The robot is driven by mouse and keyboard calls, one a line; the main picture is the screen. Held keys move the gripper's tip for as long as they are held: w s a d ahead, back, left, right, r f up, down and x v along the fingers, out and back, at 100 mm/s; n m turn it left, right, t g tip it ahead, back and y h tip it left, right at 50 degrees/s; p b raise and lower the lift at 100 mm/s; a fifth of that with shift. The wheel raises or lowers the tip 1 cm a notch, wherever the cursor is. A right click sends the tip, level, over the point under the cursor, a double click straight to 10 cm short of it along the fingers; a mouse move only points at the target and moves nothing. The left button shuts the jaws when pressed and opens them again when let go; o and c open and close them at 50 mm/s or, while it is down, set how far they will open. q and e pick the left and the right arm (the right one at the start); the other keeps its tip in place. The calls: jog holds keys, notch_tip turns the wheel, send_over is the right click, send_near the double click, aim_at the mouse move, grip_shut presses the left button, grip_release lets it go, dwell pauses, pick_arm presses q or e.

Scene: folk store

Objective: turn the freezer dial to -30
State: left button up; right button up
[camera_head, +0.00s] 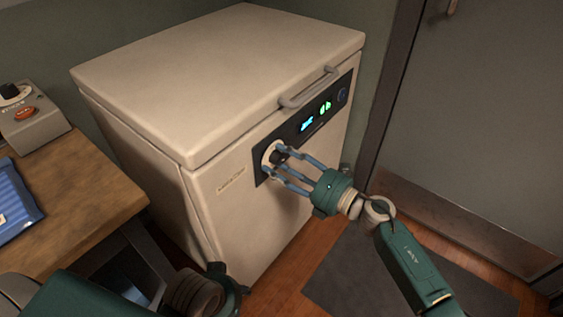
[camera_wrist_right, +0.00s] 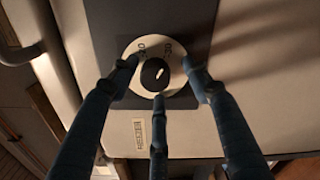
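The white chest freezer (camera_head: 225,85) stands closed, with a dark control panel (camera_head: 335,92) on its front. The freezer dial (camera_head: 268,148) is at the panel's left end.
A wooden table (camera_head: 90,190) on the left holds a blue package (camera_head: 12,200) and a grey box with an orange button (camera_head: 28,113). A grey door (camera_head: 475,110) is on the right. A dark mat (camera_head: 390,275) lies on the floor. The freezer lid has a handle (camera_head: 308,90).

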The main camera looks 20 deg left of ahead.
jog(key=shift+r, duration=0.1)
jog(key=v, duration=1.2)
